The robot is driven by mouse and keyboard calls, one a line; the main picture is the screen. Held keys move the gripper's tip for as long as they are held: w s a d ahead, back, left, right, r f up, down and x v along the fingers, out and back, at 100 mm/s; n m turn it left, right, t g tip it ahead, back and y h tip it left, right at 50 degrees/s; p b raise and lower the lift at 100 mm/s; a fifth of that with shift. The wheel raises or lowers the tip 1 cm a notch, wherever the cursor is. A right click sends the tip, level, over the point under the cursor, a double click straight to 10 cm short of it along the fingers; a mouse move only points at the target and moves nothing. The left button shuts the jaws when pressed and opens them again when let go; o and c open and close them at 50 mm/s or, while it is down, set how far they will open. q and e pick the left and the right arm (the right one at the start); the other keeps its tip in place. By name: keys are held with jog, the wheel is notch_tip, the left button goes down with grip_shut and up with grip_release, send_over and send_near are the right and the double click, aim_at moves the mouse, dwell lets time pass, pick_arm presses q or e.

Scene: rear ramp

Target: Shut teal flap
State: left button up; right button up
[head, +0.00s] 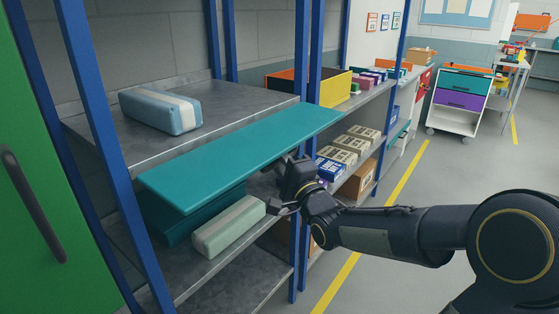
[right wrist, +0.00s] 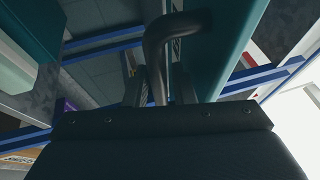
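The teal flap (head: 245,153) is a long flat panel held out almost level, in front of the middle shelf in the head view. Its broad teal face also shows in the right wrist view (right wrist: 232,40). A grey bent bar handle (right wrist: 160,50) runs beside it in the right wrist view. My right gripper (head: 282,168) is at the flap's underside near its right end. Its two fingers (right wrist: 160,92) are close on either side of the handle, with little gap. The fingertips are partly hidden in the head view. My left gripper is not in view.
A blue-grey wrapped box (head: 160,110) lies on the shelf above the flap, and a pale green one (head: 229,227) below it. Blue posts (head: 300,240) flank the bay. A green door (head: 40,180) stands at left. The floor at right is open, before a white cart (head: 458,112).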

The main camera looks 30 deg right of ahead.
jog(key=shift+c, duration=0.3)
grip_shut()
